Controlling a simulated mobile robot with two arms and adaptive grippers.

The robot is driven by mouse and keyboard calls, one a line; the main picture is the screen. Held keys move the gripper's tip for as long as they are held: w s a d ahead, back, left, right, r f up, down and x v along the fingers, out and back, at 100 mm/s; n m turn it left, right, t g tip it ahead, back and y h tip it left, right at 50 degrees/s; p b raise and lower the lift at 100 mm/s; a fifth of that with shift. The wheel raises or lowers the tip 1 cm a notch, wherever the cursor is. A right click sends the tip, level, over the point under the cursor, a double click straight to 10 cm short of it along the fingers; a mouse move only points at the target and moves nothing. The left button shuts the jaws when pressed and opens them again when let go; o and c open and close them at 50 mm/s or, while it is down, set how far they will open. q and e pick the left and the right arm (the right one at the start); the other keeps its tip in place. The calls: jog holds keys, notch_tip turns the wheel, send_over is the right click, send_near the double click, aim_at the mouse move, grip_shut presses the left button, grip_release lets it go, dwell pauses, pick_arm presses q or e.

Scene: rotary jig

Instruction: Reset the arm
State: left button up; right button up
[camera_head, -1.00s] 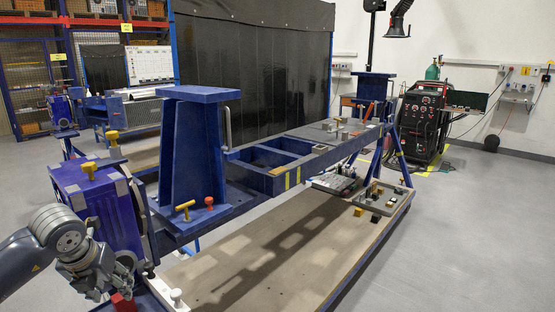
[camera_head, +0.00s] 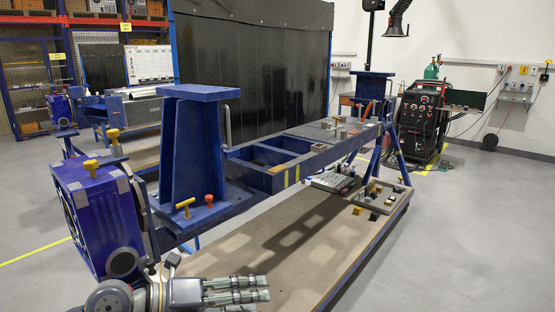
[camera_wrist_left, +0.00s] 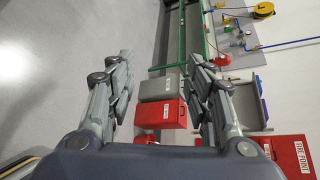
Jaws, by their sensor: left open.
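My left arm comes in at the bottom left of the head view. Its left gripper (camera_head: 262,296) points to the right, over the near end of the jig's lower board (camera_head: 290,240). In the left wrist view the two fingers of the left gripper (camera_wrist_left: 165,85) stand wide apart with nothing between them. The blue rotary jig (camera_head: 195,150) stands beside the gripper, with its blue end box (camera_head: 100,225) just above the arm. The gripper appears apart from the jig. My right gripper is in neither view.
Yellow T-handles (camera_head: 185,206) and a red knob (camera_head: 209,199) sit on the jig. Small blocks lie on the board's far end (camera_head: 380,200). A welding machine (camera_head: 425,115) stands at the back right. In the wrist view, red boxes (camera_wrist_left: 160,113) lie beyond the fingers. Floor at right is clear.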

pick_arm(q)
notch_tip(320, 180, up, 7)
jog(key=s+d+n+t+h, duration=0.1)
jog(key=d+n+t+h, duration=0.2)
jog(key=n+h, duration=0.1)
jog(key=w+a+r+n+t+y, duration=0.2)
jog(key=a+n+t+y, duration=0.5)
jog(key=n+t, duration=0.5)
jog(key=s+a+f+n+g+y, duration=0.3)
jog(key=a+f+n+g+y, duration=0.2)
jog(key=a+f+n+y, duration=0.95)
jog(key=s+d+f+n+g+h, duration=0.2)
jog(key=s+f+g, duration=0.4)
jog(key=s+f, duration=0.5)
jog(key=s+d+f+n+g+h, duration=0.25)
jog(key=s+f+g, duration=0.35)
jog(key=s+f, duration=0.55)
notch_tip(320, 180, down, 22)
jog(key=s+g, duration=0.1)
jog(key=s, duration=0.1)
jog(key=s+a+f+g, duration=0.1)
jog(key=s+a+f, duration=0.1)
jog(key=s+f, duration=0.6)
jog(key=s+a+f+m, duration=0.1)
jog(key=s+f, duration=0.8)
jog(key=f, duration=0.1)
jog(key=shift+a+f+g, duration=0.15)
jog(key=shift+a+g, duration=0.2)
jog(key=shift+g, duration=0.05)
